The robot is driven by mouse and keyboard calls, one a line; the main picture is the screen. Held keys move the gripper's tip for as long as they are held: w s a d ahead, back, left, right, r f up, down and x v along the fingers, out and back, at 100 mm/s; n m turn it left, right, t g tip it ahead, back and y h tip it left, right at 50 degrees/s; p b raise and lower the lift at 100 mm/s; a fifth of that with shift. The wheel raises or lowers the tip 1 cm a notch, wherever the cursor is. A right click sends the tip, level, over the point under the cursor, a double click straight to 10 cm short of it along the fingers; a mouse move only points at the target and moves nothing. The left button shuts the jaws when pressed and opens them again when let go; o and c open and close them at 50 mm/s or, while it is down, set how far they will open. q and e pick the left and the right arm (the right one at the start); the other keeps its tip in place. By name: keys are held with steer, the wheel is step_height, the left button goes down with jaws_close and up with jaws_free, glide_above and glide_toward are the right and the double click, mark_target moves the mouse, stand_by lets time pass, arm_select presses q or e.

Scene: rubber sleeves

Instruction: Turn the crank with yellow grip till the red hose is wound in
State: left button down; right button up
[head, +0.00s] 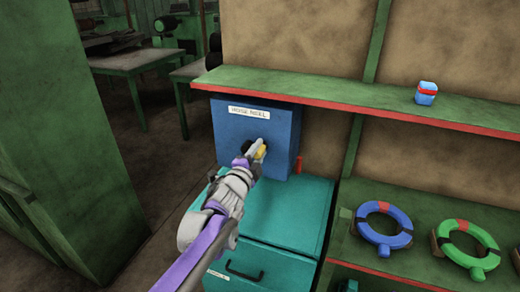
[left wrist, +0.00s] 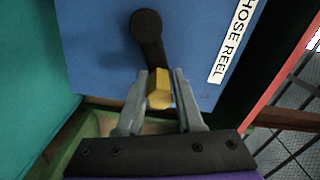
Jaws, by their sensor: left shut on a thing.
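The blue hose reel box (head: 235,121) stands on a teal cabinet in the head view, with a white label on its front. In the left wrist view its face (left wrist: 98,38) carries a black crank (left wrist: 147,27) with a yellow grip (left wrist: 159,90). My left gripper (head: 259,147) reaches the box front. In the left wrist view its two fingers (left wrist: 160,88) are shut on the yellow grip. A short red piece (head: 298,164), perhaps the hose end, shows at the box's right side. My right gripper is not in view.
A blue ring (head: 384,248) and a green ring (head: 480,262) rest on the lower shelf at right. A green cabinet (head: 65,130) stands at left.

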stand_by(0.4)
arm_select(q)
steer(key=c, duration=0.6)
jaws_free()
steer(key=b+v, duration=0.1)
steer(key=v, duration=0.9)
steer(key=shift+s+a, duration=0.15)
steer(key=shift+s, duration=0.25)
